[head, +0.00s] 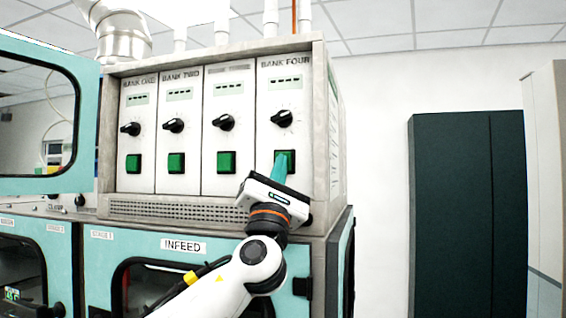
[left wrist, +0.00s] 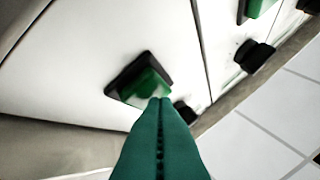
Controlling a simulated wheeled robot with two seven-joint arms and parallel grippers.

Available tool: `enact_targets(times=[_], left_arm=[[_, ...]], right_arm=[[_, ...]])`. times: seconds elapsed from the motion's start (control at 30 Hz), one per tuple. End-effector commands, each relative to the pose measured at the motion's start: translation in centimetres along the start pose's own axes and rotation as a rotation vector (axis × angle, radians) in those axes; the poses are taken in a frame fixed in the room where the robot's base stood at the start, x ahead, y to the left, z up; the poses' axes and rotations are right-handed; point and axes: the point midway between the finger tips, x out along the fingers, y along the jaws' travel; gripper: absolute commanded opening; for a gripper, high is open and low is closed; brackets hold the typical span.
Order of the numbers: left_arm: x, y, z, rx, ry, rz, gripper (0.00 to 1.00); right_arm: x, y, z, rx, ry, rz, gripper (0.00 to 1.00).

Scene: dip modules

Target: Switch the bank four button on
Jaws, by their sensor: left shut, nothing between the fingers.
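The bank four panel (head: 284,95) is the rightmost of the panels on the cabinet. Its green button (head: 291,158) sits in a dark square frame and is partly hidden behind my left gripper (head: 279,158). In the left wrist view the button (left wrist: 146,86) shows just beyond the tips of the shut green fingers (left wrist: 160,102). The fingers hold nothing. The fingertips overlap the button's lower edge in that view; I cannot tell whether they touch it. The bank four knob (head: 283,118) is above the button. My right gripper is not in view.
Green buttons of the neighbouring panels (head: 226,162) are to the left, each below a black knob (head: 224,122). A vent grille (head: 170,209) runs below the panels. A turquoise door (head: 40,110) stands at the left. A dark green cabinet (head: 465,210) stands at the right.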

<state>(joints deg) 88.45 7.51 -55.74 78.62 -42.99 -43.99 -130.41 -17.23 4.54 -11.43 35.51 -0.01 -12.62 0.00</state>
Motion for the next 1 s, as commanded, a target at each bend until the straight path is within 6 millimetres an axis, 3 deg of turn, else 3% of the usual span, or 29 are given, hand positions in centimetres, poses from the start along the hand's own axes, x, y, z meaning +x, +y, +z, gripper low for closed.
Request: enact_targets(times=[1.0], left_arm=[[0.62,0.32,0.45,0.000,-0.001,-0.002,0.00]], right_arm=[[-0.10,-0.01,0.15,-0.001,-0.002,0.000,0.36]])
